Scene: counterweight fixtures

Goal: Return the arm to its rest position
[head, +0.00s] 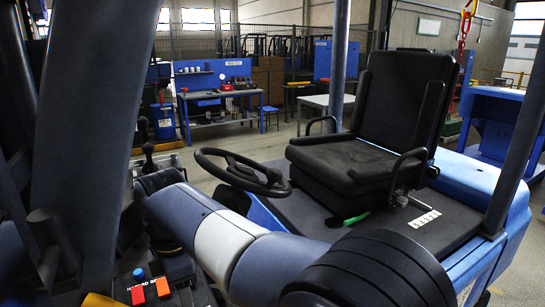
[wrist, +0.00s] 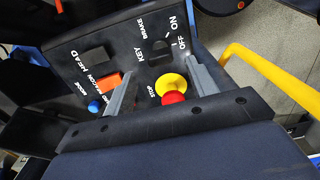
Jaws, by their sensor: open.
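My gripper (wrist: 161,68) is open in the wrist view, with its two grey fingers apart and nothing between their tips. It is over a dark control panel (wrist: 125,62). A red and yellow stop button (wrist: 172,92) lies between the fingers, nearer the right one; I cannot tell whether they touch it. A key switch (wrist: 160,48) is beyond the fingertips, and an orange rocker (wrist: 107,83) and a blue button (wrist: 95,106) are by the left finger. In the head view my arm reaches from the lower right to the left, and the gripper's fingers are not clearly seen.
A black seat (head: 385,130) and steering wheel (head: 243,172) stand close behind my arm. A dark post (head: 85,130) rises at left and another (head: 518,120) at right. A yellow rail (wrist: 265,80) runs beside the panel. A blue workbench (head: 220,95) is farther back.

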